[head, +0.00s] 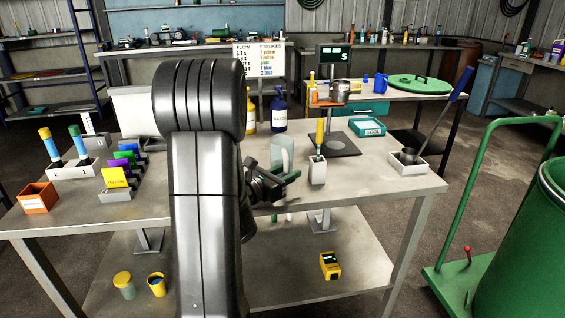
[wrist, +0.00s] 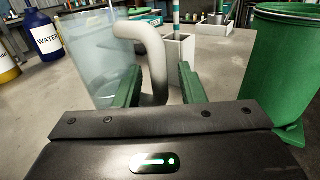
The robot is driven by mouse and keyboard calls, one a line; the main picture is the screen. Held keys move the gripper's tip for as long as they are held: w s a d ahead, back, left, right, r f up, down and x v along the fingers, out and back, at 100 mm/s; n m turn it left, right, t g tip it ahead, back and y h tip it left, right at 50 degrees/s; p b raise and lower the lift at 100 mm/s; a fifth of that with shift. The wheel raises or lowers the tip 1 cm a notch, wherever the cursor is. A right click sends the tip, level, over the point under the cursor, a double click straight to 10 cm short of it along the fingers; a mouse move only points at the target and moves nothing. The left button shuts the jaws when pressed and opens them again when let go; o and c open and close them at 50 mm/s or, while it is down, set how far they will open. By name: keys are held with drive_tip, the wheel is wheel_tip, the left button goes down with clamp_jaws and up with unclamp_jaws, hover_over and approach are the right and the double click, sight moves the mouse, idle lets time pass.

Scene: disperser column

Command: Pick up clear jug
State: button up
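The clear jug (head: 279,158) stands on the grey workbench, just beyond my gripper (head: 287,184) and partly hidden by it in the head view. In the wrist view the clear jug (wrist: 92,62) fills the upper left, with its pale curved handle (wrist: 150,50) on its right side. My gripper (wrist: 160,72) has its two green fingers spread. There is a gap to the right finger, and I cannot tell whether the left finger touches the handle.
A white holder (head: 317,170) with a yellow-handled tool stands right of the jug. The blue WATER bottle (head: 279,115) and a yellow bottle (head: 250,115) stand behind.

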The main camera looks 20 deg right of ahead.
drive_tip(key=shift+c, duration=0.5)
clamp_jaws()
drive_tip(key=shift+r, duration=0.2)
